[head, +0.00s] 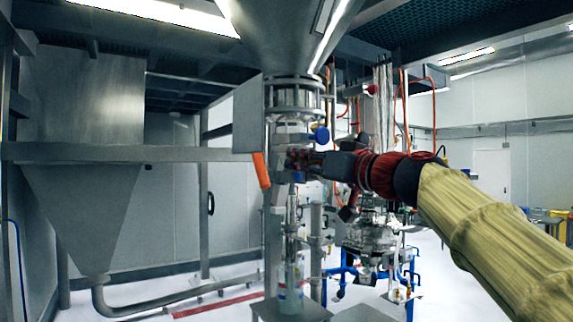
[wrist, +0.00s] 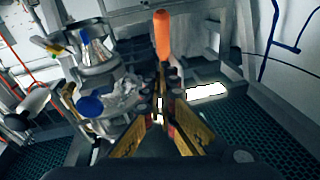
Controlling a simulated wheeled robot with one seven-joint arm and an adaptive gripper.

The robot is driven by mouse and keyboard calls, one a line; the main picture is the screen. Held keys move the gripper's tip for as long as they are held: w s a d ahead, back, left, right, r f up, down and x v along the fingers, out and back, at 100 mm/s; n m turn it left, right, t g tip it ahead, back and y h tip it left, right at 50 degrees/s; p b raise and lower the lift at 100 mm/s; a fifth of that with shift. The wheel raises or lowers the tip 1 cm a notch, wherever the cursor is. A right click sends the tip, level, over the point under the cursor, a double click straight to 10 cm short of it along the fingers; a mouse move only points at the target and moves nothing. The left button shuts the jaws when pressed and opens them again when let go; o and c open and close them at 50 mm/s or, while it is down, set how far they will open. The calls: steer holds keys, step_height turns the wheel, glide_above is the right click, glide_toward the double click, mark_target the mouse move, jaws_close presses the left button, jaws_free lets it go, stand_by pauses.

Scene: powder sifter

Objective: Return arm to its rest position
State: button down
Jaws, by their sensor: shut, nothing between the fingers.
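My arm, in a tan sleeve, reaches in from the right in the head view. My gripper (head: 296,166) is at its end, in front of the sifter column and below the steel hopper (head: 290,30). In the wrist view my gripper (wrist: 161,92) has its fingers together with nothing visible between them. An orange handle (head: 261,170) hangs just left of the gripper in the head view. The orange handle (wrist: 162,35) shows beyond the fingertips in the wrist view; whether they touch it I cannot tell. A blue round knob (head: 321,134) is above the gripper.
A large steel chute (head: 80,210) stands at the left under a horizontal beam (head: 120,153). Metal machinery (head: 370,235) with blue pipes stands behind and below my arm. A clear bottle-like container (head: 291,285) is low under the column. White floor shows at the lower left.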

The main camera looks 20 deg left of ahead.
steer(key=f+v, duration=0.1)
steer(key=v, duration=0.5)
step_height(320, 180, down, 17)
steer(key=w+d+m+g+h, duration=0.2)
steer(key=m+h, duration=0.2)
steer(key=m, duration=0.1)
steer(key=s+d+f+m+g+h, duration=0.1)
steer(key=s+d+f+h, duration=0.15)
steer(key=f, duration=0.45)
steer(key=s+d+f+m+h, duration=0.15)
steer(key=s+d+f, duration=0.25)
steer(key=f, duration=0.4)
steer(key=s+d+f+m+g+h, duration=0.2)
steer(key=s+d+f+h, duration=0.6)
steer(key=s+d+f, duration=1.4)
steer(key=shift+s+d+f, duration=0.35)
steer(key=shift+s+d, duration=0.15)
steer(key=shift+s, duration=0.85)
